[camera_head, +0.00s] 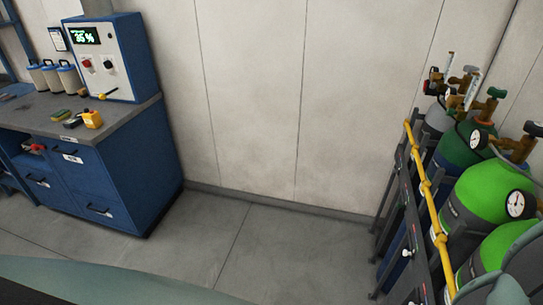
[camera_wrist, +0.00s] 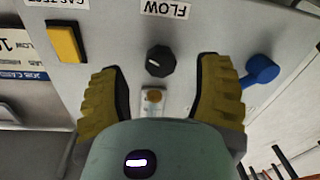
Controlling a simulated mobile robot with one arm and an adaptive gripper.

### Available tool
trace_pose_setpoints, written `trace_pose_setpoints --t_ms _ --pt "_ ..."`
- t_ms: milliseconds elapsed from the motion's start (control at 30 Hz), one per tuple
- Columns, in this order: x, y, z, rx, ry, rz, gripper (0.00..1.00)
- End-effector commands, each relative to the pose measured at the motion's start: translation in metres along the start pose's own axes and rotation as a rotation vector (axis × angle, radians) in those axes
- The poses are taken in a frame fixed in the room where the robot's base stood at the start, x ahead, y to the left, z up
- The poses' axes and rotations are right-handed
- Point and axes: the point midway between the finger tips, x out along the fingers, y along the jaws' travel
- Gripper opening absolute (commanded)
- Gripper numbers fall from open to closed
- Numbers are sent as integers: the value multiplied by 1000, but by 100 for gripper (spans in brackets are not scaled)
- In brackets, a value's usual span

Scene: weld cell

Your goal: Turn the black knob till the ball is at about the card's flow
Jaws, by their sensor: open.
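The black knob (camera_wrist: 160,60) is on a light grey panel (camera_wrist: 212,20) in the wrist view, below a FLOW label (camera_wrist: 165,8). My gripper (camera_wrist: 161,80) is open, its yellow ribbed fingers left and right of the knob; I see no contact. A small clear tube (camera_wrist: 152,108) with an orange-brown ball (camera_wrist: 154,96) shows just below the knob, partly hidden by my gripper body. The ball's level against a scale cannot be read. The job card (camera_wrist: 22,73) is cut off at the left edge; FLOW shows on it, but its value is not fully visible.
A yellow button (camera_wrist: 66,42) under a GAS TEST label and a blue lever (camera_wrist: 261,71) flank the knob. In the head view, gas cylinders (camera_head: 478,200) stand behind a yellow rail at right. A blue cabinet (camera_head: 95,185) stands left; floor between is clear.

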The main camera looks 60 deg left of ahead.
Motion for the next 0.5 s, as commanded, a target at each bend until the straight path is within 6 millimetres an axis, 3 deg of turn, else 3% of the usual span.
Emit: trace_pose_setpoints --t_ms 200,500 --pt "21 -1 -4 -1 5 -3 65" --pt "34 -2 -2 -1 2 -5 65"
